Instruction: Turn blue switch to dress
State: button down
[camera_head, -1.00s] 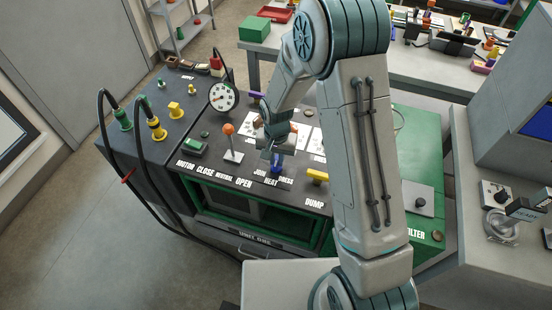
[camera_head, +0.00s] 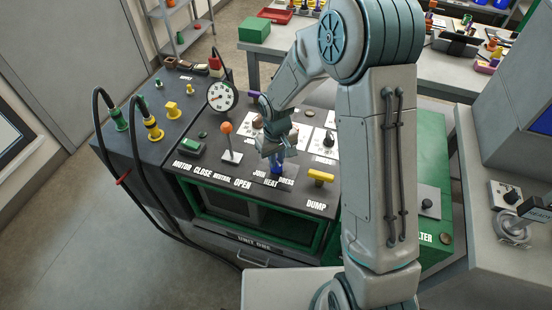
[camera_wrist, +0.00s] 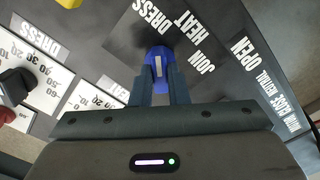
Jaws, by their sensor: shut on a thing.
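The blue switch (camera_head: 276,167) stands on the dark sloped panel, behind the printed words JOIN, HEAT and DRESS. My gripper (camera_head: 275,156) is over it, fingers pointing down. In the wrist view the blue switch (camera_wrist: 158,56) sits between the two fingers (camera_wrist: 158,82), which are shut on it, one on each side. A pale stripe shows on the switch. The DRESS label (camera_wrist: 150,15) is up and left of the switch there, HEAT and JOIN are to its right. I cannot tell for sure which word the switch points to.
An orange-knobbed lever (camera_head: 228,139) stands left of my gripper and a yellow DUMP handle (camera_head: 320,176) to its right. White dial plates with dark knobs (camera_head: 328,139) lie behind. A round gauge (camera_head: 222,96) and cabled green and yellow plugs are further left.

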jog(key=shift+n, duration=0.3)
jog(key=c, duration=1.4)
grip_release()
notch_tip(320, 180, up, 14)
jog(key=shift+b, duration=0.35)
jog(key=s+d+r+m+t, duration=0.1)
jog(key=s+d+r+m, duration=0.2)
jog(key=s+d, duration=0.4)
jog(key=s+d+r+m+t, duration=0.2)
jog(key=s+d, duration=0.4)
jog(key=s, duration=0.6)
jog(key=shift+s+d+r+m, duration=0.15)
jog(key=shift+d+r+m, duration=0.2)
jog(key=shift+r+m, duration=0.4)
